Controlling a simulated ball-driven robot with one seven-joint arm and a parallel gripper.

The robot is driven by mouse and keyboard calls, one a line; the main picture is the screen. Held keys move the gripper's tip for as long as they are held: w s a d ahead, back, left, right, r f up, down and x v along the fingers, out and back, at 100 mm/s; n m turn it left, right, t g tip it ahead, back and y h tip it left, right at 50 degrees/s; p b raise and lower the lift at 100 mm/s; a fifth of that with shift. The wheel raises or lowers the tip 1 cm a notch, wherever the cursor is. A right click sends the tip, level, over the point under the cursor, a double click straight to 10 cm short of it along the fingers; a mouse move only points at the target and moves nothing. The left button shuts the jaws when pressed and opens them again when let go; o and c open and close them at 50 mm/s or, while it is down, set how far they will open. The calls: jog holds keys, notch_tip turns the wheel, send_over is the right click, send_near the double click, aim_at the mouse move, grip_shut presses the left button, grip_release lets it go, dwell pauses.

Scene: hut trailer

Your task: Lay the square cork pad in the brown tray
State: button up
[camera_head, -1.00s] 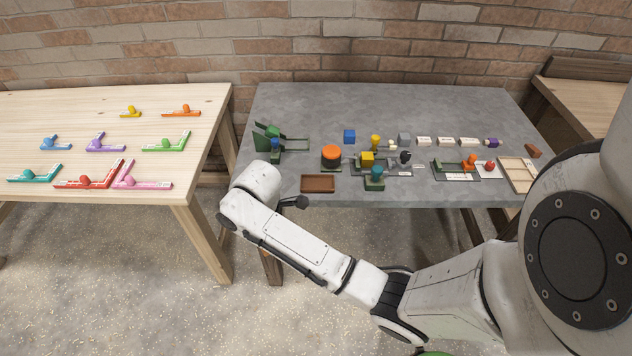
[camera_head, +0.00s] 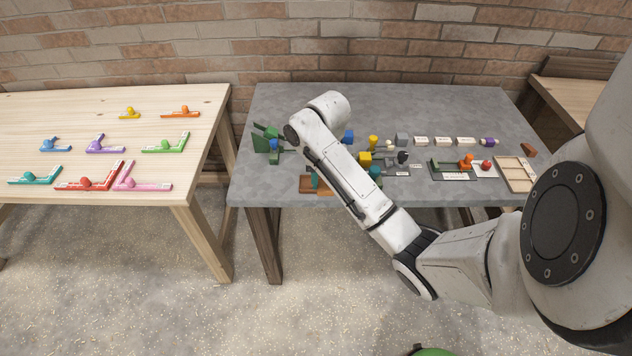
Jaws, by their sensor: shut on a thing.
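The brown tray (camera_head: 305,185) lies at the front left edge of the grey table, its right part covered by my forearm. A small teal piece (camera_head: 316,181) and an orange-tan sliver (camera_head: 325,193) show at the tray, right beside the forearm. I cannot tell whether either belongs to the square cork pad, which I cannot make out. My gripper is hidden behind my own arm, which reaches over the left part of the grey table.
On the grey table (camera_head: 440,100), a green fixture (camera_head: 262,143) stands left of my arm. Blue, yellow and grey blocks, a green-based teal knob (camera_head: 376,174) and a light divided tray (camera_head: 515,174) stand to the right. The table's back strip is clear.

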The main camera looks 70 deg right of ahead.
jog(key=w+d+f+b, duration=0.2)
jog(key=d+b, duration=0.1)
jog(key=b, duration=0.1)
jog(key=w+d+f+b, duration=0.2)
jog(key=d+f+b, duration=0.1)
jog(key=b, duration=0.1)
jog(key=w+d+f+b, duration=0.2)
jog(key=f+b, duration=0.1)
jog(key=b, duration=0.2)
jog(key=shift+d, duration=0.4)
jog(key=shift+w+d+f, duration=0.25)
jog(key=shift+w+d, duration=0.05)
jog(key=shift+d, duration=0.1)
jog(key=shift+d+f, duration=0.15)
jog(key=shift+w+d+f, duration=0.15)
jog(key=shift+f, duration=1.6)
jog(key=shift+f, duration=0.15)
jog(key=o, duration=1)
